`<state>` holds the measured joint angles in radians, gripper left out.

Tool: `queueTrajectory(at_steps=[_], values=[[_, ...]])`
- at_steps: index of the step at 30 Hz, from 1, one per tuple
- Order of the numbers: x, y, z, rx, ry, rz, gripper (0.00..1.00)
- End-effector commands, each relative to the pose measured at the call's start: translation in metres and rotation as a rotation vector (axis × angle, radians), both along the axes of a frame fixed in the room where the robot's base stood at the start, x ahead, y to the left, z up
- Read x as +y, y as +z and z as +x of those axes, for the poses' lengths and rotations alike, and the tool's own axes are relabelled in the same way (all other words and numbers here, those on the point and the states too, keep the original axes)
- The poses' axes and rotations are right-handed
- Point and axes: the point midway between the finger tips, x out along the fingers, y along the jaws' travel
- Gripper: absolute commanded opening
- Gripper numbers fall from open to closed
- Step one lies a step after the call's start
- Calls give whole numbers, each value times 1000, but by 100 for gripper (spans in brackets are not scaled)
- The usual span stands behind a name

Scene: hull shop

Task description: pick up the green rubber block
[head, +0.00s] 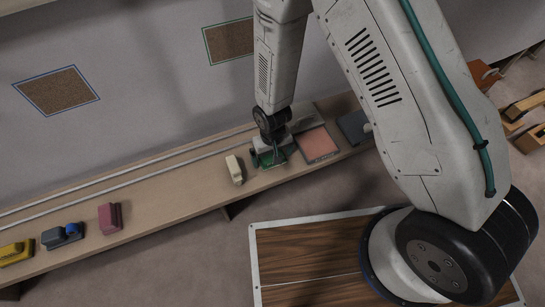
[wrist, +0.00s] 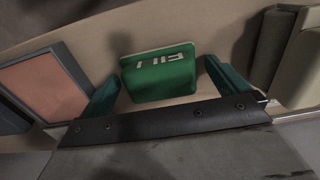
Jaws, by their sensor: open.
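The green rubber block (wrist: 160,78) shows in the wrist view with pale lettering along its upper side. In the head view, a green patch (head: 284,157) shows below my gripper (head: 269,154) on the long shelf, mostly covered by the gripper, so I cannot tell block from any pad there. My gripper (wrist: 161,76) is open, with one teal finger to each side of the block in the wrist view. Gaps show between the block and both fingers. I cannot tell how far the fingertips reach down along it.
On the shelf (head: 170,190), a cream block (head: 235,169) stands just left of my gripper. A salmon pad (head: 316,144) and a dark grey pad (head: 352,127) lie to its right. Magenta (head: 110,218), blue-grey (head: 62,236) and yellow (head: 16,253) blocks sit far left.

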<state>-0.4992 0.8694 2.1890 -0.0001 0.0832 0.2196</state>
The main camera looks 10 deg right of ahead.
Motion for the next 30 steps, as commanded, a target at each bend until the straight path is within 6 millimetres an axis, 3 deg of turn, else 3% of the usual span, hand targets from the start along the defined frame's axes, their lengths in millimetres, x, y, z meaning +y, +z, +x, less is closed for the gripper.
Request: queueTrajectory(at_steps=[6,11,14,23,30], values=[[0,-1,0,0,0,0,100],[0,-1,0,0,0,0,58],[0,-1,0,0,0,0,54],[0,3,1,-1,0,0,54],[1,23,1,-3,0,2,54]])
